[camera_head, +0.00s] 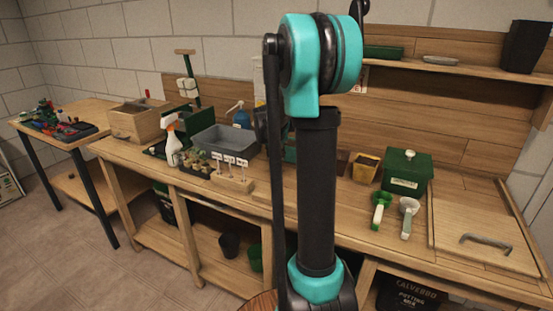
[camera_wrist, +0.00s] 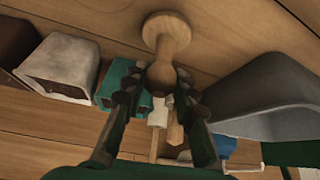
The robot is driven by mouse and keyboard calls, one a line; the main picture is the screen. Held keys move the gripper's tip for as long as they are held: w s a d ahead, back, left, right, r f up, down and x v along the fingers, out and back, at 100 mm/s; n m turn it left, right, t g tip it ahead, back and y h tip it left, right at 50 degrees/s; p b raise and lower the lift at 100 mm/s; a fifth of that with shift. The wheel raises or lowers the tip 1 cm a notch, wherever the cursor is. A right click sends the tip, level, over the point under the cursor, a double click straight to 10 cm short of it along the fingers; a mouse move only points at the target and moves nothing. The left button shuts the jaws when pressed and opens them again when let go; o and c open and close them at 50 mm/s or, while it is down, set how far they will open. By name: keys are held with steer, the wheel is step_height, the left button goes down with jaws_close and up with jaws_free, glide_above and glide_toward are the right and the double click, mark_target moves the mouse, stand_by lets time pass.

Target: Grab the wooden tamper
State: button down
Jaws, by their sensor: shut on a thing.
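The wooden tamper (camera_wrist: 168,36) shows in the wrist view, with a round, flat end at the top and a narrower, rounded body below it. My gripper (camera_wrist: 160,82) has its two dark fingers on either side of the tamper's lower part and is shut on it. I cannot tell whether the tamper touches the wooden surface behind it. In the head view my arm hides both the gripper and the tamper.
In the wrist view, a grey tub (camera_wrist: 262,88) is close on the right, and a pale pot (camera_wrist: 60,68) and a teal item (camera_wrist: 118,84) are on the left. In the head view, the wooden bench (camera_head: 345,215) carries a green box (camera_head: 407,172), two scoops and a spray bottle (camera_head: 172,145).

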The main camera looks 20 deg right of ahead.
step_height(320, 180, up, 20)
stand_by(0.4)
steer(key=shift+f, duration=0.1)
steer(key=c, duration=1.7)
jaws_free()
steer(key=shift+c, duration=0.2)
steer(key=c, duration=0.5)
